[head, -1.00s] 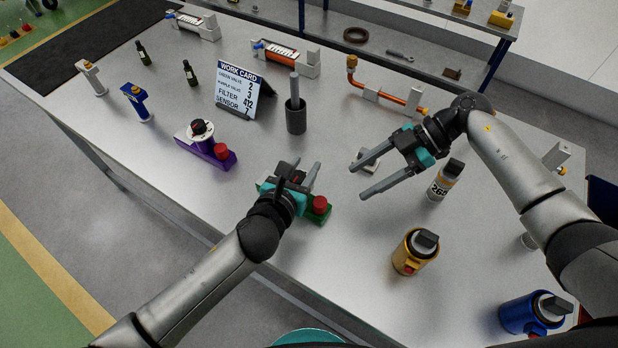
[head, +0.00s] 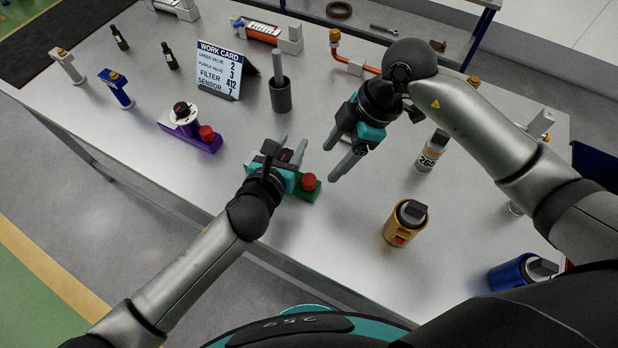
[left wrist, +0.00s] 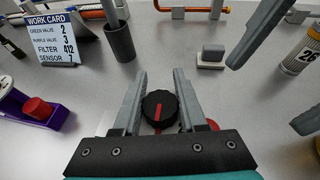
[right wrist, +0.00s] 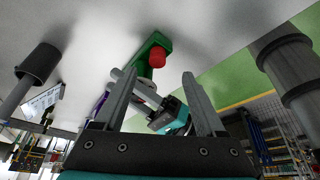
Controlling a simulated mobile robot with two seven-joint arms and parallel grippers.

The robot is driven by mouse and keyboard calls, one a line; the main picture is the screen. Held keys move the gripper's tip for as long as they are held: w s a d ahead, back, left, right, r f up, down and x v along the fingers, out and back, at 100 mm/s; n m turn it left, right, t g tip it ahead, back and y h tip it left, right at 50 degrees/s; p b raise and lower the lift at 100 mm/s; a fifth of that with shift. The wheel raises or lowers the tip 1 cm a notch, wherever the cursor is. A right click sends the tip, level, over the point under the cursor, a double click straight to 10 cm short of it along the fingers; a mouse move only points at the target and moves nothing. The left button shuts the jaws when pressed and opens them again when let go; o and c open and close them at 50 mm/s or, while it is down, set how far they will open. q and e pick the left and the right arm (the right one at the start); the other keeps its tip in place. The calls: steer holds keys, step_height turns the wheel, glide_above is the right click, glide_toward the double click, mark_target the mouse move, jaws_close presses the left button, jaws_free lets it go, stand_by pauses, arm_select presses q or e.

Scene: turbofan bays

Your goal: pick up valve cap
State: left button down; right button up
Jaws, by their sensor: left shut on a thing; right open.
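The green valve block (head: 258,171) lies near the table's front edge, with a red cap (head: 308,181) on its right end. The red cap also shows in the right wrist view (right wrist: 157,57). My left gripper (head: 292,142) is shut on the block's black knob with a red pointer line (left wrist: 158,108). My right gripper (head: 330,162) is open and empty, just right of the red cap and apart from it. In the right wrist view the cap appears beyond the spread fingers. The left gripper hides part of the green block.
A purple valve (head: 190,136) with its own red cap (head: 206,132) stands to the left. A dark cup (head: 280,95) and the work card (head: 226,70) are behind. The table front between is clear.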

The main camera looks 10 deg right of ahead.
mark_target(311, 178)
steer(key=x, duration=0.3)
steer(key=shift+a+f, duration=0.15)
steer(key=shift+f, duration=0.15)
steer(key=shift+a+x, duration=0.2)
steer(key=shift+x, duration=1.2)
steer(key=shift+a+x, duration=0.15)
steer(key=shift+x, duration=1.2)
steer(key=shift+w+r, duration=0.2)
jaws_close()
